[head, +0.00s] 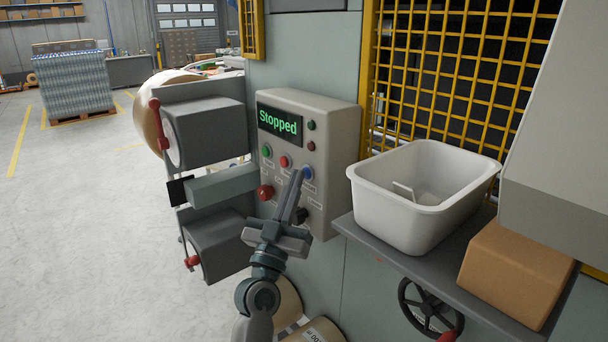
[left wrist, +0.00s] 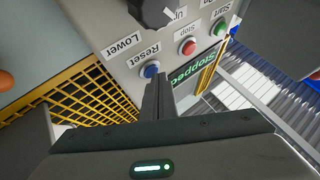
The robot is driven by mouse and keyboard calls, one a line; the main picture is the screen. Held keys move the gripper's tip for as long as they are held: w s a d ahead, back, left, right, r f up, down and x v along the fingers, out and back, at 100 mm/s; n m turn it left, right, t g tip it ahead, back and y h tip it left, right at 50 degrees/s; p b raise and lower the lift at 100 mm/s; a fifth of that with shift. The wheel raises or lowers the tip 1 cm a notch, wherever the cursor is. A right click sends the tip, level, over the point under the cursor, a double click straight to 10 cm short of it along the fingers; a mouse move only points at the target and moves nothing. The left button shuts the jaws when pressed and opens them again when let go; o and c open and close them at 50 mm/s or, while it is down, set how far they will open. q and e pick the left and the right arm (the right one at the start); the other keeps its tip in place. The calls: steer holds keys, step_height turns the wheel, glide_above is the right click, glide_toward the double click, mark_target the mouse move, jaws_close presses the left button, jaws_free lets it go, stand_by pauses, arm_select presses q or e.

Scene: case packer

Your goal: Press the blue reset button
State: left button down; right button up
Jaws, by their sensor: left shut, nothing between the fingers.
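The blue reset button (head: 307,172) is on the front of the grey control panel (head: 337,135), right of the red stop button (head: 284,161). In the left wrist view the blue button (left wrist: 151,70) sits beside the label "Reset". My left gripper (head: 298,174) is shut and empty, its fingertips just left of the blue button in the head view. In the left wrist view the fingertips (left wrist: 158,76) are close beside the button; I cannot tell whether they touch it. The panel screen (head: 280,122) reads "Stopped". My right gripper is not in view.
A green button (head: 266,151), a red knob (head: 265,192) and a black knob (head: 301,215) are on the same panel. A white bin (head: 415,220) and a cardboard box (head: 515,270) stand on a shelf to the right. Yellow mesh (head: 450,75) is behind the bin.

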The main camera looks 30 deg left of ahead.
arm_select(q)
steer(key=shift+s, duration=0.1)
stand_by(0.5)
steer(key=shift+s+a, duration=0.3)
steer(key=shift+s, duration=0.35)
steer(key=s, duration=0.1)
steer(key=s+a, duration=0.1)
steer(key=s, duration=0.1)
steer(key=s+a+p, duration=0.1)
steer(key=shift+s, duration=0.3)
steer(key=shift+d, duration=0.1)
stand_by(0.9)
